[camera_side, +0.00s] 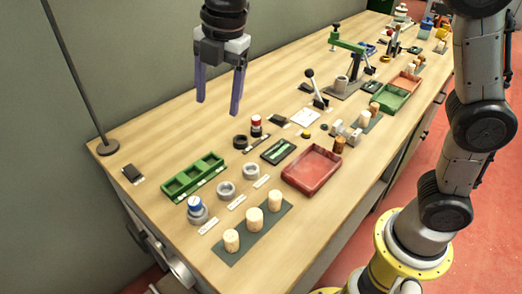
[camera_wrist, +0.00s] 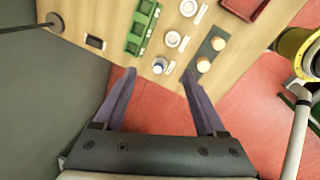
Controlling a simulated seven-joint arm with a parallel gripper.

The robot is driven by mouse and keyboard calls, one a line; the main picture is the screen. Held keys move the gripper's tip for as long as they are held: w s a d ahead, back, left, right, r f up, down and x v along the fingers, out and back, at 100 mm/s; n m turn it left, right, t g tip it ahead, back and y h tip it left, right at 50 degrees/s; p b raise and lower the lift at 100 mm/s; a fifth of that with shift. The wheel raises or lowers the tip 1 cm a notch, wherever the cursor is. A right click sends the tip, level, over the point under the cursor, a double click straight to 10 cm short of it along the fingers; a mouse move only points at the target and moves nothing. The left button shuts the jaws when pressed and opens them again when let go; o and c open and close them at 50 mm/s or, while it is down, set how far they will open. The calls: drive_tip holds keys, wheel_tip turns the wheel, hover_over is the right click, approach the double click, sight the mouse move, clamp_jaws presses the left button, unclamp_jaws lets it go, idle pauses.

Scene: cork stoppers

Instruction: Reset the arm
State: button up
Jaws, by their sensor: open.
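My gripper (camera_side: 219,106) hangs in the air above the back left part of the wooden workbench (camera_side: 140,130), with its two purple fingers pointing down. The fingers are apart with nothing between them. In the wrist view my gripper (camera_wrist: 158,78) also shows open and empty, with the bench well below. Three pale cork stoppers, one of them the middle cork (camera_side: 254,219), stand upright on a dark mat (camera_side: 274,228) at the front left. Two corks show in the wrist view, one the near cork (camera_wrist: 203,65).
A green tray (camera_side: 193,176), grey rings (camera_side: 223,188), a blue-topped item (camera_side: 195,208) and a red tray (camera_side: 311,169) stand below. A thin pole on a round base (camera_side: 107,147) rises at the left. Tools crowd the far bench.

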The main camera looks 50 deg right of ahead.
drive_tip(key=s+d+r+m+t, duration=0.35)
drive_tip(key=s+d+m, duration=0.55)
drive_tip(key=s+d, duration=0.5)
drive_tip(key=s+d+f+m, duration=0.3)
drive_tip(key=s+f+m, duration=0.6)
drive_tip(key=m, duration=0.3)
drive_tip(key=shift+s+m+h, duration=0.4)
